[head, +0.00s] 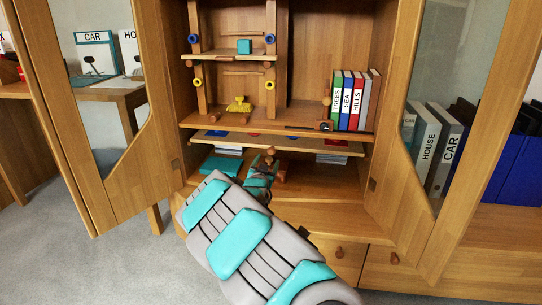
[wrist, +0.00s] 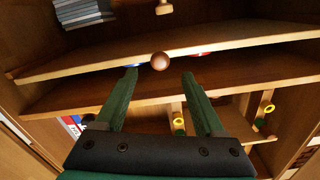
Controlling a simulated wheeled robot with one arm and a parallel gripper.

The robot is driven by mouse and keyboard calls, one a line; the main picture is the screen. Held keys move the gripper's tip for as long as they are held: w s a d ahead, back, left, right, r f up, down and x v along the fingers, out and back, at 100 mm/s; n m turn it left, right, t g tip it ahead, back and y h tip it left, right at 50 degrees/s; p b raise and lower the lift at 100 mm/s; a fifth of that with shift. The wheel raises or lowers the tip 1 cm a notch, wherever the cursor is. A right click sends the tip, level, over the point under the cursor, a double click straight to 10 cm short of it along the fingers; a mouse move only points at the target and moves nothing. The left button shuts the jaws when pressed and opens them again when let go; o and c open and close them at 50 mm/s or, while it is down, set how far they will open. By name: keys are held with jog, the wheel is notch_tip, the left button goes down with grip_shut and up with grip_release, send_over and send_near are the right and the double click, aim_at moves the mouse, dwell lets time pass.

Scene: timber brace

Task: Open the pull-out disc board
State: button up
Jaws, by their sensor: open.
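The disc board (head: 300,146) is a thin wooden board in the middle cupboard, just below the shelf with the books. Blue and red discs show on its top. A round brown knob (head: 270,152) is at the middle of its front edge. In the wrist view, which looks upside down, the board (wrist: 90,66) runs across the picture and its knob (wrist: 160,61) shows between and just beyond the fingertips. My gripper (wrist: 160,73) is open, with one finger on each side of the knob; I cannot tell whether either touches. In the head view, my arm partly hides my gripper (head: 262,168).
Glass-paned doors stand open at left (head: 105,150) and right (head: 425,190). Several books (head: 347,100) and a yellow piece (head: 239,105) are on the shelf above. Drawers (head: 340,262) lie underneath.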

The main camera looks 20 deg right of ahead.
aim_at(270, 153)
jog(key=shift+w+d, duration=0.3)
jog(key=shift+w, duration=0.05)
jog(key=shift+x, duration=3.45)
grip_shut()
jog(key=shift+a, duration=0.1)
